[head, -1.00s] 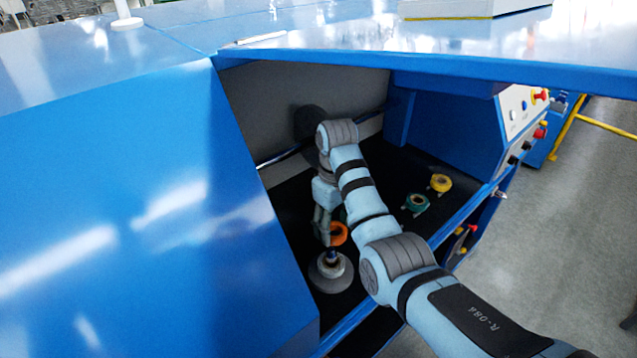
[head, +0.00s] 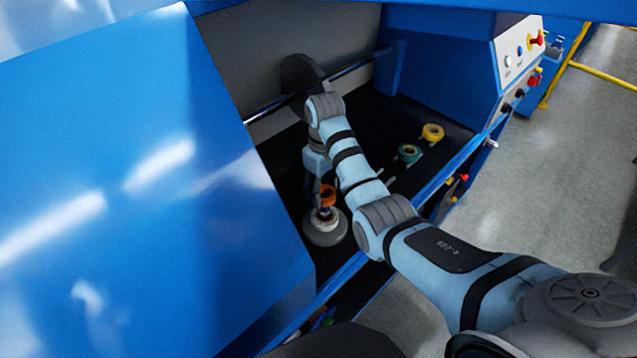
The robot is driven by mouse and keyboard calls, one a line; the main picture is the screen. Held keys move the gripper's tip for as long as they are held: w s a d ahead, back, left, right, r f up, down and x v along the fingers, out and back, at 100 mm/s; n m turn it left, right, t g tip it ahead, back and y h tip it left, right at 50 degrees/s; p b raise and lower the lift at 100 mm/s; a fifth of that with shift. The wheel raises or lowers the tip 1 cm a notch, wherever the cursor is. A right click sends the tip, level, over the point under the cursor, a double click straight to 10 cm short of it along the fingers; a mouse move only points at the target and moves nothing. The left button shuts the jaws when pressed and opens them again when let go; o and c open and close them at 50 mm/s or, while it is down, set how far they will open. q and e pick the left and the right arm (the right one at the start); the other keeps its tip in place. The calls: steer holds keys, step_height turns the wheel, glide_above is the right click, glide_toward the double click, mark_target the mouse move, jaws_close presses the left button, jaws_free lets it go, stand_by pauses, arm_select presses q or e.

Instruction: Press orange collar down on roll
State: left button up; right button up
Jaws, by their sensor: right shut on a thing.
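The orange collar (head: 327,195) is at the top of the roll (head: 324,232), a grey-white disc-like piece with a raised centre on the black floor of the blue machine's bay. My right gripper (head: 321,192) comes down from above and is shut on the collar. The collar sits over the roll's centre post; I cannot tell how far down it is. The fingers and the arm hide part of the collar. My left gripper is not in view.
A green collar (head: 409,153) and a yellow collar (head: 432,133) stand on the bay floor to the right. A metal rod (head: 350,69) crosses the back. A blue panel (head: 120,190) closes the left, and a blue rail (head: 440,177) edges the front. A control panel (head: 521,55) is at the right.

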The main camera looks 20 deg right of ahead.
steer(key=shift+w+f, duration=0.1)
steer(key=shift+s+a+r, duration=0.25)
steer(key=shift+s+r, duration=0.25)
steer(key=shift+s, duration=0.25)
steer(key=shift+f, duration=0.15)
steer(key=shift+w+d+f, duration=0.2)
steer(key=shift+w+f, duration=0.15)
steer(key=shift+w, duration=0.05)
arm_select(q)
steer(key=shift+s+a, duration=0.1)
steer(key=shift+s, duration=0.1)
arm_select(e)
steer(key=shift+s+a+r, duration=0.1)
steer(key=shift+s+r, duration=0.05)
steer(key=shift+s, duration=0.15)
